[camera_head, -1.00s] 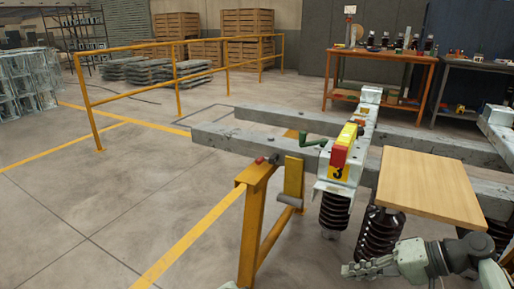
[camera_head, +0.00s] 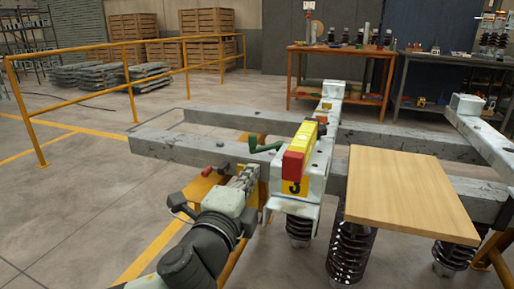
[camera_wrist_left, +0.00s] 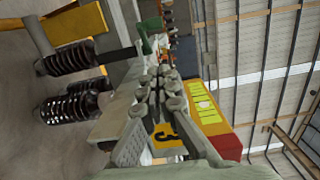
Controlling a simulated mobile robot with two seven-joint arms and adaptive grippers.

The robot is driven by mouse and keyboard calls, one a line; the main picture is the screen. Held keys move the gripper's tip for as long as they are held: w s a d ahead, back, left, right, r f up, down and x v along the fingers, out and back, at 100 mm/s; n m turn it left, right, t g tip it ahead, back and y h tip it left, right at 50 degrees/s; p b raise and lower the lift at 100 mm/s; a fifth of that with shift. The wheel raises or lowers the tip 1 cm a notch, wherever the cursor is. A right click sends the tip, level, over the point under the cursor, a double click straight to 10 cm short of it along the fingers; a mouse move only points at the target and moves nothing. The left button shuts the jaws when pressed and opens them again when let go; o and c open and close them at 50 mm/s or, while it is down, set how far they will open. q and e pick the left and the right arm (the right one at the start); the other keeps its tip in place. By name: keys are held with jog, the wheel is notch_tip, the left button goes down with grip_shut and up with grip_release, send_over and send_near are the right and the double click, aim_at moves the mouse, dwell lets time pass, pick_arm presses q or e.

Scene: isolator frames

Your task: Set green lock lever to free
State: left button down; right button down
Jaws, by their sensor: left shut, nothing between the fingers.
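In the left wrist view the green lever (camera_wrist_left: 148,38) shows beyond and slightly left of the shut fingertips (camera_wrist_left: 162,76). The red and yellow block (camera_wrist_left: 210,110) lies right of the fingers there. My right gripper is not in view.
A red-handled part (camera_head: 207,171) sits on the frame just left of my left gripper. Grey beams (camera_head: 180,147) carry the housing. A wooden board (camera_head: 405,190) lies to the right, with dark ribbed insulators (camera_head: 350,250) below. Yellow railing (camera_head: 85,100) stands behind left.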

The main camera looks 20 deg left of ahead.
pick_arm(q)
send_near(254, 142)
jog(key=w+d, duration=0.4)
jog(key=w+a, duration=0.2)
jog(key=shift+a, duration=0.35)
jog(key=shift+w+a, duration=0.3)
jog(key=shift+w, duration=0.05)
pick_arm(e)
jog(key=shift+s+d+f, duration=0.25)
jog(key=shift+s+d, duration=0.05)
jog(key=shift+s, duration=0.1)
pick_arm(q)
jog(key=shift+a, duration=0.15)
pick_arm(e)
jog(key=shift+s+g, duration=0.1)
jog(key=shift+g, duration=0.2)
pick_arm(q)
jog(key=shift+w+a+h, duration=0.1)
jog(key=shift+a+h, duration=0.05)
jog(key=shift+h, duration=0.15)
jog(key=shift+m+h, duration=0.3)
jog(key=shift+m, duration=0.1)
jog(key=shift+w+a, duration=0.1)
jog(key=shift+a, duration=0.15)
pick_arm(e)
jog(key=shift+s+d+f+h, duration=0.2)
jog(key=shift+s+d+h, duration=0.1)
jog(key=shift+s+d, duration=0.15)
